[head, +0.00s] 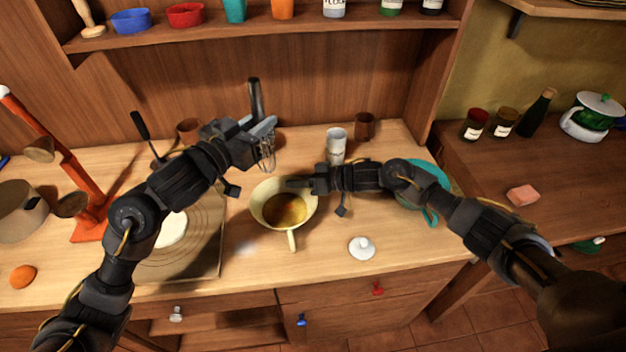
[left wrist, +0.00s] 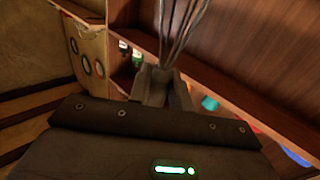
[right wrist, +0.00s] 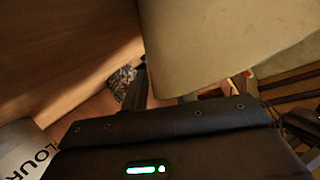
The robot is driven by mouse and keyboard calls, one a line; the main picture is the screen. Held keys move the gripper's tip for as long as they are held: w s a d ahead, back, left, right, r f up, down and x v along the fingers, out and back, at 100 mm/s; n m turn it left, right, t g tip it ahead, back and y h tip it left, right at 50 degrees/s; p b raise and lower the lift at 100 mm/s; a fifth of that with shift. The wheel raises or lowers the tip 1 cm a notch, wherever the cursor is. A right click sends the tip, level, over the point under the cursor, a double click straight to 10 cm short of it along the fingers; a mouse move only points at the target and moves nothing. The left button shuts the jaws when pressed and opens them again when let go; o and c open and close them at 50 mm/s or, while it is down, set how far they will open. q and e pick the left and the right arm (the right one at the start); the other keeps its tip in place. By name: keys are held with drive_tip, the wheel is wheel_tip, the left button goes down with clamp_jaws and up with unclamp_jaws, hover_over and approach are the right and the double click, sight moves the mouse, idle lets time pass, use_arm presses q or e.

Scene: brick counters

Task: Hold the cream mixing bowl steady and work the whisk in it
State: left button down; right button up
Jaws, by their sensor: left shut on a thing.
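The cream mixing bowl (head: 257,203) stands on the wooden counter with brown liquid in it and its handle towards me. My left gripper (head: 262,130) is shut on the whisk (head: 267,157), dark handle up and wire loops down, held above the bowl's far rim. The whisk's wires (left wrist: 182,30) also show in the left wrist view. My right gripper (head: 296,183) is at the bowl's upper right rim. In the right wrist view the bowl's wall (right wrist: 225,45) is close against the fingers and hides part of them, so its grip is unclear.
A board (head: 207,245) with a white round lies left of the bowl. A white lid (head: 361,248) lies at the front right. A pale canister (head: 337,143) and a brown cup (head: 364,126) stand behind. A teal pan (head: 432,174) is under my right arm. An orange stand (head: 88,190) is at left.

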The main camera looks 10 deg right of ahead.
drive_tip(key=shift+w+a+f, duration=0.15)
drive_tip(key=shift+w+a, duration=0.05)
drive_tip(key=shift+a, duration=0.2)
clamp_jaws()
use_arm(q)
drive_tip(key=d+f, duration=0.2)
drive_tip(key=s+f, duration=0.1)
drive_tip(key=f, duration=0.1)
drive_tip(key=shift+s+d+f, duration=0.1)
drive_tip(key=shift+d, duration=0.3)
